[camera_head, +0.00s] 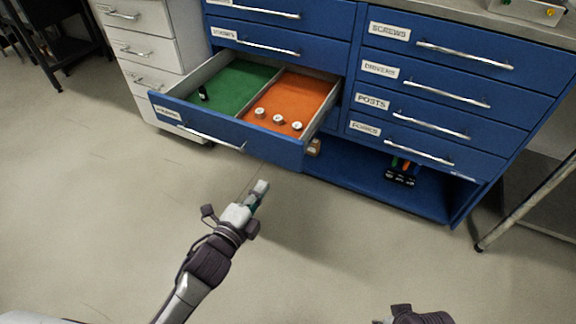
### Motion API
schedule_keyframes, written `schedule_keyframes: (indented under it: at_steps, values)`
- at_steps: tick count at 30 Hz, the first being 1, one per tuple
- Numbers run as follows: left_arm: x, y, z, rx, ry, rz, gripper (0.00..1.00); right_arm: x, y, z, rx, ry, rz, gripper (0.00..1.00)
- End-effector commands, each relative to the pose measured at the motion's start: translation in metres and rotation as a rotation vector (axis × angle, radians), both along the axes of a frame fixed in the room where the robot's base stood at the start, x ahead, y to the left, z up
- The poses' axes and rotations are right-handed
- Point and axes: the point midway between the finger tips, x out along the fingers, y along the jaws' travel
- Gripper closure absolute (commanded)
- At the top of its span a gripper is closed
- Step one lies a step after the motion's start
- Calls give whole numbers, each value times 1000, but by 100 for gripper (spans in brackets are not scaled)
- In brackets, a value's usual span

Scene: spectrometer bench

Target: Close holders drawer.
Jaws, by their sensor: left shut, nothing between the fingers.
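The holders drawer (265,146) is the open blue drawer in the left column of the cabinet. Its front label is too small to read surely. Its long metal handle (210,138) runs across the front. Inside, a green section (240,82) holds a small black piece, and an orange section (300,93) holds three small pale round pieces. My left gripper (261,187) is shut and empty, in front of and below the right part of the drawer front, apart from it in the picture. Of my right arm only a dark part shows at the bottom edge; its fingers are hidden.
Shut blue drawers (430,90) stand to the right, above an open shelf (370,185) with a small dark rack (401,175). A grey drawer unit (140,50) stands left, and a metal table leg (525,205) stands right. The floor in front is clear.

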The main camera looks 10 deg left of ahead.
Motion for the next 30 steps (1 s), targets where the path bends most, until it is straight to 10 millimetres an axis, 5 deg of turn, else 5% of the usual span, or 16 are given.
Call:
schedule_keyframes:
  at_steps: [8, 20, 30]
  values:
    - [19, -11, 14, 27, -57, -12, 100, -3, -1, 16, 0, -12, -1, 58]
    - [98, -39, 13, 25, -54, -11, 100, -16, -3, 60, 2, -36, -4, 58]
    - [130, -51, 13, 25, -51, -13, 100, -15, -3, 49, 1, -33, -4, 58]
